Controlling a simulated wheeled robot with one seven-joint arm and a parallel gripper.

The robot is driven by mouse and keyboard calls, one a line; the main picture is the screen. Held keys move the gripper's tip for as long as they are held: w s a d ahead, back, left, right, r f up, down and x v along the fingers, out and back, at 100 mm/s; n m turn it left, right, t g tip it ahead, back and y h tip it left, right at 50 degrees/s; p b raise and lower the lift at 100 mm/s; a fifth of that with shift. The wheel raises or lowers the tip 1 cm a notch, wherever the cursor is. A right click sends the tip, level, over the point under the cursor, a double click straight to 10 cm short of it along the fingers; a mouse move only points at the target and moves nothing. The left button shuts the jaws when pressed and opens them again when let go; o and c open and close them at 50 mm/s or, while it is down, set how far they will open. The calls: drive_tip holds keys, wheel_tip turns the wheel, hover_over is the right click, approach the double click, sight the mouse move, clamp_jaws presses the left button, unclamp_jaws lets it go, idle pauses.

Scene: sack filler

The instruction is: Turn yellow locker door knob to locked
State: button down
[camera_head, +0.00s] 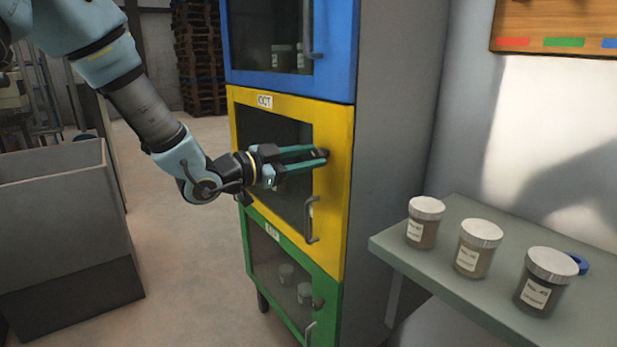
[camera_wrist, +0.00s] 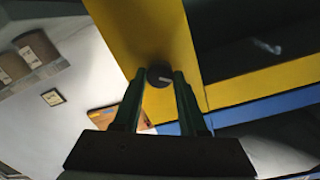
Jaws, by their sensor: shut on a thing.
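The yellow locker door (camera_head: 333,210) is the middle one of three stacked doors and looks shut, with a dark window and a label at its top. Its dark round knob (camera_wrist: 160,75) sits on the yellow frame, with a pale mark on its face. My gripper (camera_head: 322,157) reaches the door from the left, its green fingers at the knob above the door handle (camera_head: 311,220). In the wrist view the two fingertips lie on either side of the knob, shut on it. The fingers partly hide the knob in the head view.
A blue door (camera_head: 338,50) is above and a green door (camera_head: 325,300) below. A grey shelf (camera_head: 400,243) to the right holds three lidded jars (camera_head: 478,247) and a blue ring (camera_head: 578,263). A grey bin (camera_head: 60,215) stands at the left.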

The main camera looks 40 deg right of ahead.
drive_tip(key=m+b, duration=0.3)
drive_tip(key=b, duration=0.1)
drive_tip(key=m+b, duration=0.3)
drive_tip(key=b, duration=0.2)
drive_tip(key=m+b, duration=0.3)
drive_tip(key=b, duration=0.2)
drive_tip(key=shift+s+f, duration=0.1)
drive_tip(key=shift+f, duration=0.15)
drive_tip(key=shift+r+m+b, duration=0.15)
drive_tip(key=shift+m+b, duration=0.45)
drive_tip(key=shift+b, duration=0.2)
drive_tip(key=shift+r+t, duration=0.1)
drive_tip(key=shift+t, duration=0.2)
drive_tip(key=shift+c, duration=2.2)
unclamp_jaws()
drive_tip(key=a, duration=1)
drive_tip(key=shift+w+a+r, duration=0.25)
drive_tip(key=shift+w+a, duration=0.05)
drive_tip(key=shift+a, duration=0.1)
